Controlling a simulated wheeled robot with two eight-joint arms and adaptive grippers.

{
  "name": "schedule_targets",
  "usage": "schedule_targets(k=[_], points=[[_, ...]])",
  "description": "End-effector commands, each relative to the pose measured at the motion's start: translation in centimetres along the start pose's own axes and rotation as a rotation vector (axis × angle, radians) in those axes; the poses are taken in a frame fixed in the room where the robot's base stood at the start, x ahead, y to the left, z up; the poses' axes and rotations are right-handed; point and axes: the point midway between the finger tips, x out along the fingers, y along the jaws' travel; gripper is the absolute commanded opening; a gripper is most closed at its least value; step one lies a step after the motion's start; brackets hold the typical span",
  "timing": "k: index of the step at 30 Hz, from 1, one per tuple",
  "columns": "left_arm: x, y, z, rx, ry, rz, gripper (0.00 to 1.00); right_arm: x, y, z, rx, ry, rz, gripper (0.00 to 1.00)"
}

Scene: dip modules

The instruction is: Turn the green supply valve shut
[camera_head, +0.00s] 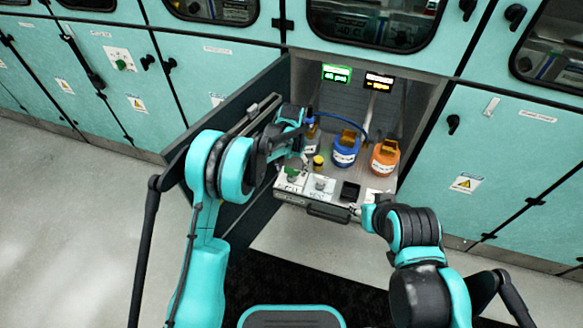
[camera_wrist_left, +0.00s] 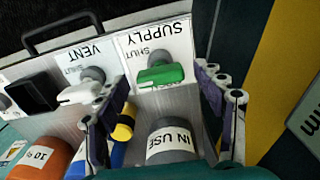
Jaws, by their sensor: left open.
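The green supply valve handle (camera_head: 292,174) is on the white SUPPLY plate at the front left of the pulled-out shelf. In the left wrist view the green handle (camera_wrist_left: 162,75) lies crosswise on its grey hub, below the word SHUT. My left gripper (camera_head: 291,157) is open above the valve. In the left wrist view its fingers (camera_wrist_left: 162,80) stand either side of the handle, with gaps on both sides. My right gripper (camera_head: 364,212) is by the shelf's front right; its fingers are too small to read.
The white VENT handle (camera_wrist_left: 79,93) is beside the left finger. A grey IN USE cylinder (camera_wrist_left: 172,133), a blue bottle (camera_head: 345,152) and an orange bottle (camera_head: 385,157) stand behind. The open door (camera_head: 222,130) is at the left. A black handle (camera_head: 328,214) fronts the shelf.

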Motion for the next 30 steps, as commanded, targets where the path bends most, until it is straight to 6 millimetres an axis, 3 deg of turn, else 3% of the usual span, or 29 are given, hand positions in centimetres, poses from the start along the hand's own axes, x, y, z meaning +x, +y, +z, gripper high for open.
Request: schedule_targets(k=[5,18,24,30], points=[[-1.4,0.0,0.0,0.000,0.000,0.000,0.69,0.0,0.0,0.0,0.000,0.000,0.000,0.40],[-10.2,0.0,0.0,0.000,0.000,0.000,0.69,0.0,0.0,0.0,0.000,0.000,0.000,0.40],[-11.8,0.0,0.0,0.000,0.000,0.000,0.69,0.0,0.0,0.0,0.000,0.000,0.000,0.40],[-12.0,0.0,0.0,0.000,0.000,0.000,0.69,0.0,0.0,0.0,0.000,0.000,0.000,0.40]])
